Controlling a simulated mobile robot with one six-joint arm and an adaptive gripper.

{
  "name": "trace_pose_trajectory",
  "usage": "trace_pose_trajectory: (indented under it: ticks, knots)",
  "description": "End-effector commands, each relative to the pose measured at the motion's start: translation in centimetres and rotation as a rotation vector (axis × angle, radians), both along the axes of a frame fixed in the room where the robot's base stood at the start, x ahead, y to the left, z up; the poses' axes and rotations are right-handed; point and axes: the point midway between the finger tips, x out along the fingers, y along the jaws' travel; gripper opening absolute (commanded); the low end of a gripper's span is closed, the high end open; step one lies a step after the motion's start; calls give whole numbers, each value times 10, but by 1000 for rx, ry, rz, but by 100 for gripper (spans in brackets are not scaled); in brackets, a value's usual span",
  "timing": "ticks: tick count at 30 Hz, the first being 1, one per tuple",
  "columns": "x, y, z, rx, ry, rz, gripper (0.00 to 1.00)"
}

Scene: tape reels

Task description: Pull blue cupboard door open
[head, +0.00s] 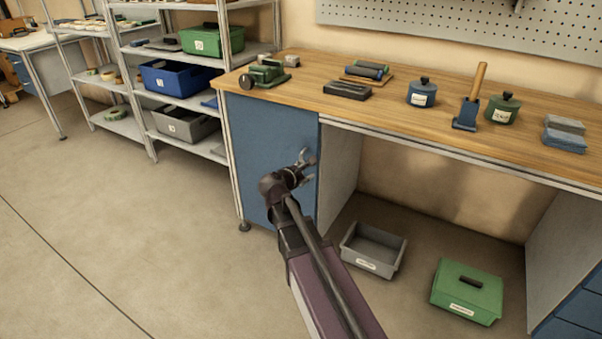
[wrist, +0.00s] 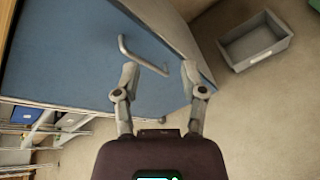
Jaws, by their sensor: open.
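The blue cupboard door (head: 262,140) is under the left end of the wooden workbench and looks closed. In the wrist view the door (wrist: 75,60) fills the upper left, with a pale bar handle (wrist: 140,58) standing out from it. My gripper (head: 309,163) is in front of the door's right part, and hides the handle in the head view. In the wrist view my gripper (wrist: 160,72) is open, with the right part of the handle between or just beyond its fingertips. I cannot tell whether a finger touches the handle.
A grey bin (head: 373,250) and a green lidded box (head: 467,291) stand on the floor under the bench, right of my arm. Metal shelves (head: 187,100) with bins stand left of the cupboard. The floor in front of the door on the left is clear.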

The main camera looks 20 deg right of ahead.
Motion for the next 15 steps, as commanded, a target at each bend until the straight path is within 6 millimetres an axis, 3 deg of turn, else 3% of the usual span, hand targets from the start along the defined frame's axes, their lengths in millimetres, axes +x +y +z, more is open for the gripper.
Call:
trace_pose_trajectory:
  ticks: [1,15]
  knots:
    - [6,2,-16,-38,9,22,54]
    - [44,21,-65,-430,116,204,54]
